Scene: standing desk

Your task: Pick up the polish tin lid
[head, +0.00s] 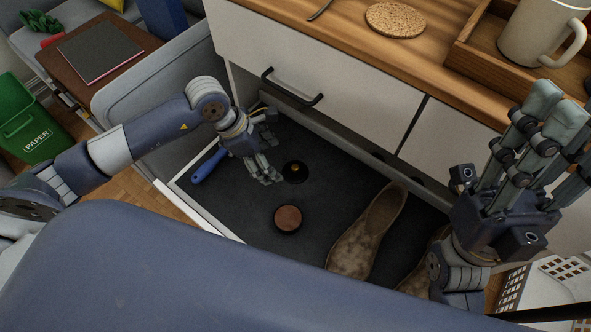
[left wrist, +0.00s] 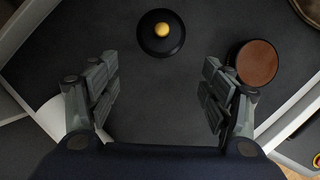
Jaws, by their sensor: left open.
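The polish tin lid (head: 295,172) is a black disc with a small brass-coloured knob, lying on the dark drawer floor; it is at the top centre of the left wrist view (left wrist: 161,48). The round tin (head: 288,218) with a brown face sits apart from it, and shows at the upper right of the left wrist view (left wrist: 256,63). My left gripper (head: 269,158) is open and empty, beside the lid and not around it; its fingers (left wrist: 160,85) frame bare drawer floor.
The open drawer (head: 240,205) also holds a blue-handled brush (head: 209,165) and brown shoes (head: 368,232). The cabinet front with its black handle (head: 292,88) rises behind. A cork coaster (head: 395,20) and a mug (head: 540,32) in a wooden tray stand above on the desktop.

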